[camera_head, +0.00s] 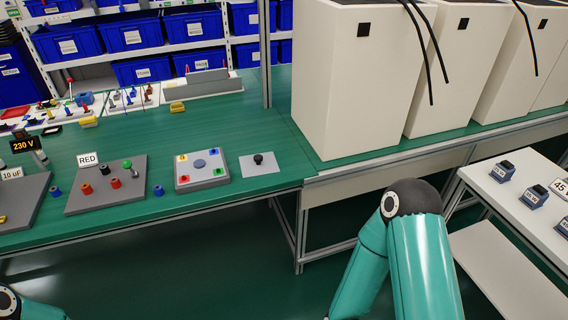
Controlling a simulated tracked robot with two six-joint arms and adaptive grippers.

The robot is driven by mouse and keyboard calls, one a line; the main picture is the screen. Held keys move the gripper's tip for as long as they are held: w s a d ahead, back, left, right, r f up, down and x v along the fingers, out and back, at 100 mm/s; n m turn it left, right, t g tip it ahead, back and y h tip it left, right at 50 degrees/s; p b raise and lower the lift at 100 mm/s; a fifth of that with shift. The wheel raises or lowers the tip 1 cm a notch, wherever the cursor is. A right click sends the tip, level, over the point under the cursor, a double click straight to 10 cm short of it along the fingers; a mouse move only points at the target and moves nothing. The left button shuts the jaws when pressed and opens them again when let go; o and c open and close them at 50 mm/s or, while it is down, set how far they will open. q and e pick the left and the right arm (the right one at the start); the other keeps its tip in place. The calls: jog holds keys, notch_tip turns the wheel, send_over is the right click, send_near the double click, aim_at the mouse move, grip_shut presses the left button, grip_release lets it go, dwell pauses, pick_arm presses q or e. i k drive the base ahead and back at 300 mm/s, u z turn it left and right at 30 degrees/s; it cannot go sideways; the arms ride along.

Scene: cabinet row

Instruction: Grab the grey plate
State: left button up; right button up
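Several grey plates lie on the green bench, and I cannot tell which one the task names. A dark grey plate (83,203) near the RED sign carries coloured knobs and a green-topped lever. A thick light grey plate (187,179) has coloured corner marks and a round centre. A thin light grey plate (272,170) with a black knob (258,158) lies near the bench's right end. Another dark grey plate (37,191) is cut off at the left edge. Only arm links show at the bottom, right of centre and lower left; neither gripper is visible.
The green bench (230,197) has loose blue knobs, such as one at its front (158,190). Tall cream cabinets (345,90) stand on the right bench. A white table (503,212) with small dark blocks is at right. Blue bins (132,36) fill the back shelves.

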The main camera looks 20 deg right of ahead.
aim_at(262, 163)
jog(key=z, duration=0.1)
jog(key=i, duration=1)
jog(key=u, duration=0.05)
